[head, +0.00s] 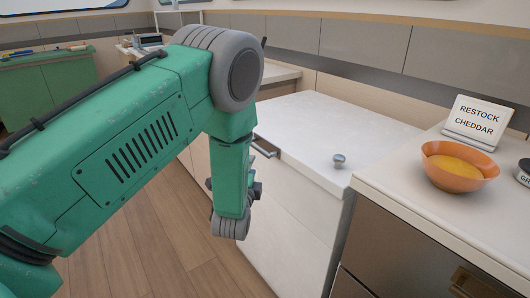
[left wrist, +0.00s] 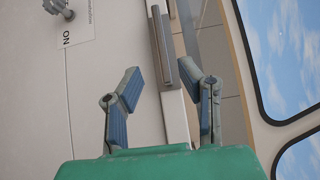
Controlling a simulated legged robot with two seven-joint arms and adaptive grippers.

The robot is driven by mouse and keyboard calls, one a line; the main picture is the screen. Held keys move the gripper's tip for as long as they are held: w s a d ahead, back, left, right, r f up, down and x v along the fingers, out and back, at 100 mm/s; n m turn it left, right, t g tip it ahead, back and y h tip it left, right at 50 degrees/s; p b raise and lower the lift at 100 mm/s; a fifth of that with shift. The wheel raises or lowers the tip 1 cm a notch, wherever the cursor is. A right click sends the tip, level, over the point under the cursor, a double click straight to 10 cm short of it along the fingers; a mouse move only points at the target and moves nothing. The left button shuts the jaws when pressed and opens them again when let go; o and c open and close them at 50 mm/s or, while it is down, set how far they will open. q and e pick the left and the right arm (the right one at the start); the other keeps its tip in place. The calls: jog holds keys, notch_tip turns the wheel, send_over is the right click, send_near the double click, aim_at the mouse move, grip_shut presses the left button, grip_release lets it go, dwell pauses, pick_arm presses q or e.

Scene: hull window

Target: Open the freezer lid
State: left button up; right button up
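The white freezer (head: 330,125) stands in the middle of the head view, its lid flat and shut. A bar handle (head: 265,148) is on its left edge, partly hidden by my left arm. A round metal knob (head: 339,160) is on its near right corner. In the left wrist view my left gripper (left wrist: 159,67) is open, its two blue-padded fingers apart. The grey handle bar (left wrist: 163,45) shows between and beyond the fingers; I cannot tell whether they touch it. In the head view the fingers are mostly hidden behind my wrist. My right gripper is not in view.
A counter (head: 410,180) adjoins the freezer at right, with an orange bowl (head: 459,166) and a "RESTOCK CHEDDAR" sign (head: 477,121). Wall panels (head: 370,45) run behind. A green bench (head: 48,85) stands far left. Wooden floor (head: 150,240) is open at left.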

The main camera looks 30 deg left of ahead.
aim_at(257, 150)
pick_arm(q)
jog(key=shift+b+x, duration=0.8)
jog(key=shift+x, duration=4.6)
jog(key=shift+d, duration=0.1)
grip_shut()
